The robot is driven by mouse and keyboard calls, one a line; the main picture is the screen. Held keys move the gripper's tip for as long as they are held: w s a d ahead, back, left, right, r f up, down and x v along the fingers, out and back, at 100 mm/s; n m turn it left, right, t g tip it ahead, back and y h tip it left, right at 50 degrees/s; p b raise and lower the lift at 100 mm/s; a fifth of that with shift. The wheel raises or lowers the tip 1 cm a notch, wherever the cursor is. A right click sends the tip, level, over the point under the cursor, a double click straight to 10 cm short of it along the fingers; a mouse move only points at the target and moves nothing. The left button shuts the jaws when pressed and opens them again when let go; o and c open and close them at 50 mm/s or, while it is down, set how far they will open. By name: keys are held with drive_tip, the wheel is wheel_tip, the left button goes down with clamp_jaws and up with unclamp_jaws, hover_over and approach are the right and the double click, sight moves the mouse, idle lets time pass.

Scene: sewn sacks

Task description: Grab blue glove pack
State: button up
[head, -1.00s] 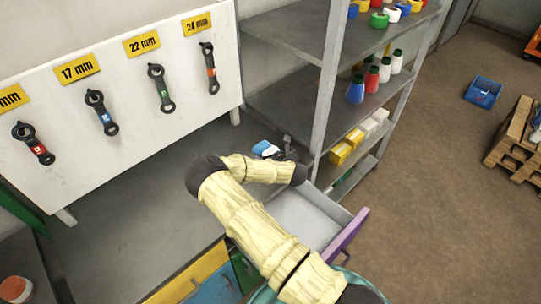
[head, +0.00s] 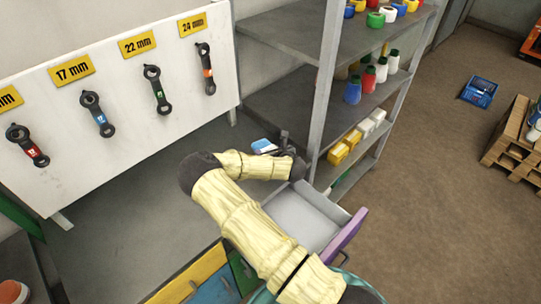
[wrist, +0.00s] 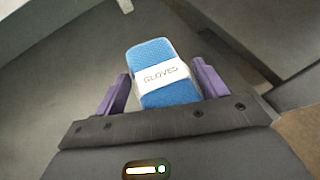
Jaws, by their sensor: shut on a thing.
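The blue glove pack (wrist: 152,55) has a white band reading "GLOVES". In the wrist view it lies between the two purple fingers of my gripper (wrist: 165,93), which is shut on it. In the head view the pack (head: 264,146) shows as a small blue and white shape over the back right of the grey worktop, beside the shelf post. My gripper (head: 284,147) is there too, partly hidden behind my wrist. I cannot tell whether the pack touches the worktop.
An open grey drawer (head: 297,220) with a purple front stands below my forearm. A metal shelf unit (head: 325,90) with bottles and yellow boxes (head: 338,154) rises close on the right. A white board with hanging wrenches (head: 155,88) stands behind the worktop (head: 130,205), which is clear at left.

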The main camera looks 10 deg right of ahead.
wheel_tip(320, 180, up, 8)
drive_tip(key=shift+f+b, duration=0.15)
drive_tip(key=shift+b, duration=0.6)
drive_tip(key=shift+w+f, duration=0.1)
